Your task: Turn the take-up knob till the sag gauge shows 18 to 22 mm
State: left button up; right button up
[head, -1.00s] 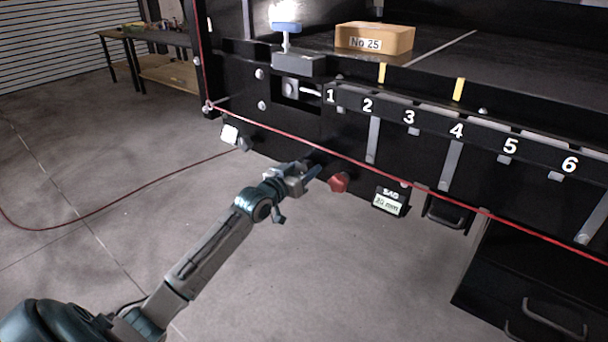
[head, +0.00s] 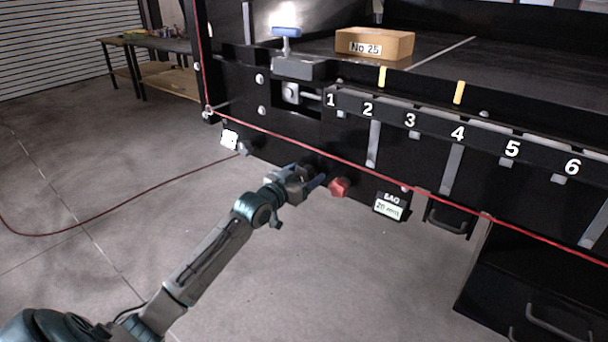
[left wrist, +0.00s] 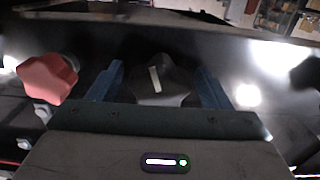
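A black lobed knob with a pale mark (left wrist: 157,80) sits between the two blue fingers of my left gripper (left wrist: 158,85) in the left wrist view. The fingers stand on either side of it; whether they press on it is unclear. In the head view my left gripper (head: 318,181) is at the conveyor's lower front edge and hides this knob. The sag gauge (head: 390,206) hangs to the right, its small blurred display appearing to read 20 mm. My right gripper is not in view.
A red knob (head: 339,188) is close beside my left gripper and also shows in the left wrist view (left wrist: 48,79). A red cord (head: 290,143) runs across the conveyor front (head: 420,165). A box marked No 25 (head: 375,43) rests on top.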

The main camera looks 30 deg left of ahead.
pick_arm(q)
jog(key=shift+s, duration=0.3)
jog(key=s+p, duration=0.1)
jog(key=s, duration=0.9)
jog(key=shift+a, duration=0.45)
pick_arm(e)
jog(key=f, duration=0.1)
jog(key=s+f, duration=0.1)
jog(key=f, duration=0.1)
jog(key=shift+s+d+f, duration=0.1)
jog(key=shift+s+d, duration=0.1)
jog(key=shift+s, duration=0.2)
pick_arm(q)
jog(key=shift+s, duration=0.1)
